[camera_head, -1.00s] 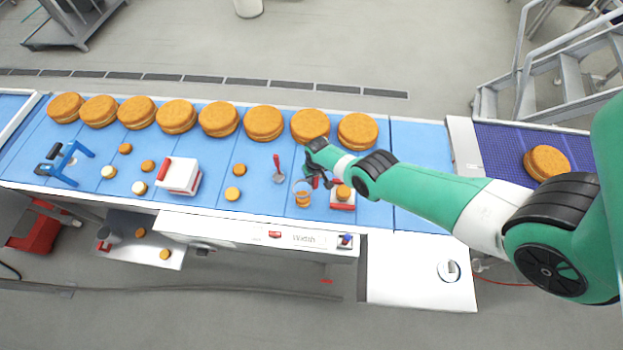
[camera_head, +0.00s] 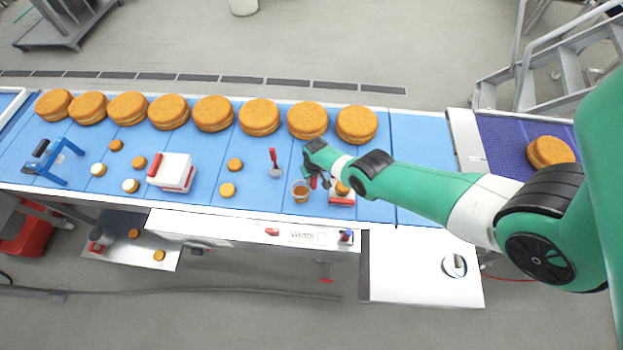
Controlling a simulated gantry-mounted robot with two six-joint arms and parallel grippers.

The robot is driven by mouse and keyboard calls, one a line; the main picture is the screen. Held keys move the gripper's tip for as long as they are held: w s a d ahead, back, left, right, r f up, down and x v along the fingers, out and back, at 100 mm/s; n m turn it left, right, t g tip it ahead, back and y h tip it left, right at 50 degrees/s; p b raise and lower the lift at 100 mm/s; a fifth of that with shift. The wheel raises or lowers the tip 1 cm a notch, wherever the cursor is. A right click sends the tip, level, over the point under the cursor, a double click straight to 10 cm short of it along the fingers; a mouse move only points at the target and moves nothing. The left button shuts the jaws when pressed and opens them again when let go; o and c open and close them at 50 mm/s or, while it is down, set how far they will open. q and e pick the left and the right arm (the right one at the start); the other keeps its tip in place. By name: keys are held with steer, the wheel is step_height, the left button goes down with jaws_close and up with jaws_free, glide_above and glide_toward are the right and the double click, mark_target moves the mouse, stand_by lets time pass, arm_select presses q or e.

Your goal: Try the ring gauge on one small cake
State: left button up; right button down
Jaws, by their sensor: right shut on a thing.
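A small clear ring (camera_head: 300,187), which looks like the ring gauge, is at the front middle of the blue belt. A small orange-brown cake (camera_head: 301,196) shows within its outline. I cannot tell whether the ring sits fully down around the cake or just above it. My right gripper (camera_head: 314,183) is just right of the ring, shut on what looks like the ring gauge; its fingers are small and partly hidden by my arm. Other small cakes lie on the belt, such as one in the middle (camera_head: 227,190). My left gripper does not show.
A red-and-white stand (camera_head: 341,199) with a small cake (camera_head: 342,187) is close to the right gripper. A red-handled tool (camera_head: 274,165), a white box (camera_head: 175,172) and a blue frame tool (camera_head: 54,162) lie leftward. Large cakes (camera_head: 259,117) line the back. The belt's right part is clear.

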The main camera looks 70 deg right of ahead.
mark_target(312, 183)
steer(key=shift+f+b, duration=1.6)
steer(key=shift+b, duration=0.1)
stand_by(0.9)
steer(key=shift+c, duration=0.9)
jaws_free()
step_height(312, 183, up, 7)
steer(key=p, duration=0.7)
steer(key=shift+r, duration=0.1)
